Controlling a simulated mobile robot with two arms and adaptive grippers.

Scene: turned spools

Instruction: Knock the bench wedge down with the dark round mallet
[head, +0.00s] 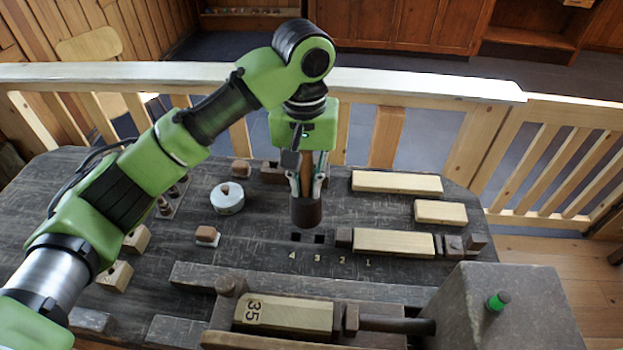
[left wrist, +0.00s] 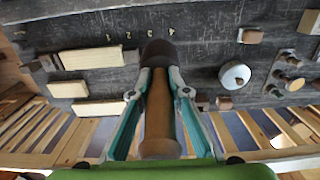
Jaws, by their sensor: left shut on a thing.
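My left gripper (head: 308,180) is shut on the brown handle of the dark round mallet (head: 306,212), which hangs head down. In the left wrist view the fingers (left wrist: 159,90) clasp the handle (left wrist: 160,120) from both sides, and the dark head (left wrist: 158,52) lies beyond them. The head is just behind two square holes near the numbers 4 and 3; its height over the bench is hard to tell. To the right, a pale board (head: 393,243) lies between a dark block (head: 343,237) and small dark blocks (head: 453,245). I cannot tell which block is the wedge.
The dark bench (head: 250,250) also bears two pale boards (head: 397,182), a round white tin (head: 227,198) and small wooden blocks. A board marked 35 (head: 290,315) sits at the front. A large grey block (head: 510,315) with a green knob (head: 498,300) stands front right.

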